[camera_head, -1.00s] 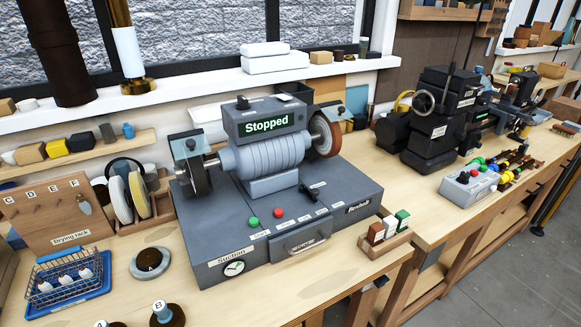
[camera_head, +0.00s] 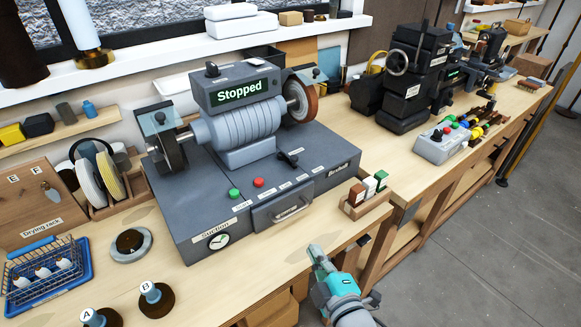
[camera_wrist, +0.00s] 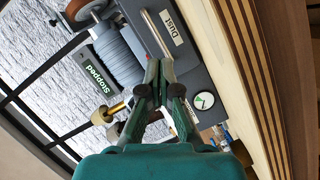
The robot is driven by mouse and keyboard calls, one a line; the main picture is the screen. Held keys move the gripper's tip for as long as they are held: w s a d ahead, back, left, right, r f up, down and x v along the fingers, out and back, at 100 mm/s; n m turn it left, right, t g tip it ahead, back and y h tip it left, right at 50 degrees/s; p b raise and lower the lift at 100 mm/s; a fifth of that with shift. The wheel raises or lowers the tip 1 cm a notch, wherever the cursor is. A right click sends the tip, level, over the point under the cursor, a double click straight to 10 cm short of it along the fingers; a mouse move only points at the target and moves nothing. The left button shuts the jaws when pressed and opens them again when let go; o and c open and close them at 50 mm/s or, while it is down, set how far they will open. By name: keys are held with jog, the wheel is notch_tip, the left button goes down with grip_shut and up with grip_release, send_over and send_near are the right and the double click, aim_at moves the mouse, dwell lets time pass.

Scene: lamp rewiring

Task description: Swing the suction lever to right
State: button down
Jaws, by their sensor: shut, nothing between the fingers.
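The grey grinding machine (camera_head: 330,185) stands on the bench with its display (camera_head: 240,92) reading "Stopped". A small black lever (camera_head: 288,158) sits on its top deck, right of the red button (camera_head: 258,183) and green button (camera_head: 234,194); I take it for the suction lever, though the small labels by it are unreadable. A "Suction" label and round gauge (camera_head: 219,241) are on the front face. My gripper (camera_head: 316,252) is shut and empty, in front of the bench, below and apart from the lever. In the wrist view my gripper (camera_wrist: 158,66) points towards the machine; the lever cannot be made out.
A dust drawer (camera_head: 283,213) projects from the machine's front. A wooden holder with coloured blocks (camera_head: 366,197) stands on the bench to its right. Grey floor is open at right.

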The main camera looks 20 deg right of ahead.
jog(key=w+a+r+n, duration=0.1)
jog(key=w+r+n, duration=0.3)
jog(key=w+r, duration=0.5)
jog(key=w, duration=0.6)
jog(key=w+f, duration=0.1)
jog(key=w, duration=0.2)
jog(key=shift+a, duration=0.2)
jog(key=shift+w+d+f, duration=0.2)
jog(key=shift+w+d, duration=0.6)
jog(key=shift+w, duration=0.15)
jog(key=shift+w+d+f, duration=0.15)
jog(key=shift+w+d, duration=0.45)
jog(key=shift+w, duration=0.1)
jog(key=shift+d, duration=0.15)
jog(key=shift+d+n+y, duration=0.15)
jog(key=shift+n+y, duration=0.15)
jog(key=shift+y, duration=0.2)
